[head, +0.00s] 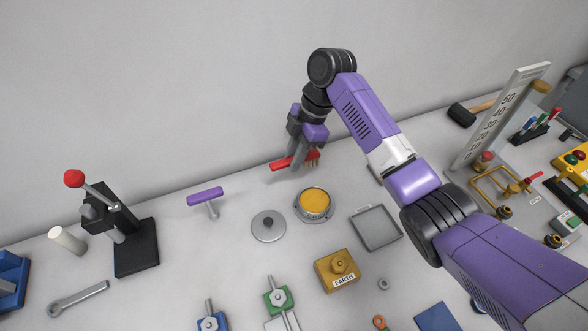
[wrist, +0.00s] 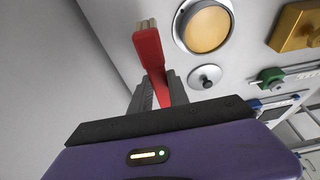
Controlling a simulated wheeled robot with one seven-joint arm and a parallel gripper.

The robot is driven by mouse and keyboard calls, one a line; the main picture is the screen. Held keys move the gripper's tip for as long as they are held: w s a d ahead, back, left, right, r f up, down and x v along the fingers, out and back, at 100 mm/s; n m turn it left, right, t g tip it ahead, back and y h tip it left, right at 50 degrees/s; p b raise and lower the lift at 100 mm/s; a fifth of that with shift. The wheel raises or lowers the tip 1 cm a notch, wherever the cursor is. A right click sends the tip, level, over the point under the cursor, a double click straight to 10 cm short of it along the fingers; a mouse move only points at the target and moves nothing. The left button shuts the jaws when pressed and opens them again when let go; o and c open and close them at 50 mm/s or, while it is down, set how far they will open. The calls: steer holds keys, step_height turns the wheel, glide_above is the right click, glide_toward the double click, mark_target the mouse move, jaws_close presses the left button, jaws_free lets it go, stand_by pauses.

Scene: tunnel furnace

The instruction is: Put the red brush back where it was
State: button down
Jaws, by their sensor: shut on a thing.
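The red brush (head: 283,163) has a red handle and pale bristles. My gripper (head: 299,160) is shut on it, near the back of the table by the wall, behind the round dish with yellow contents (head: 314,203). In the wrist view the red brush (wrist: 150,58) sticks out from between the fingers of my gripper (wrist: 156,95), with its bristles at the far end. Whether the brush touches the table I cannot tell.
A round grey lid (head: 268,226) lies left of the dish, and a square grey tray (head: 376,228) to its right. A yellow EARTH block (head: 337,270) stands in front. A purple-handled tool (head: 206,198) stands at the left. The table between it and my gripper is clear.

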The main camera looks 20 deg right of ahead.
steer(key=shift+f, duration=2.75)
steer(key=shift+f, duration=0.1)
steer(key=c, duration=1.3)
jaws_free()
steer(key=shift+o, duration=0.2)
steer(key=b+v, duration=0.1)
steer(key=v, duration=1.1)
steer(key=shift+b, duration=0.3)
steer(key=shift+s, duration=0.1)
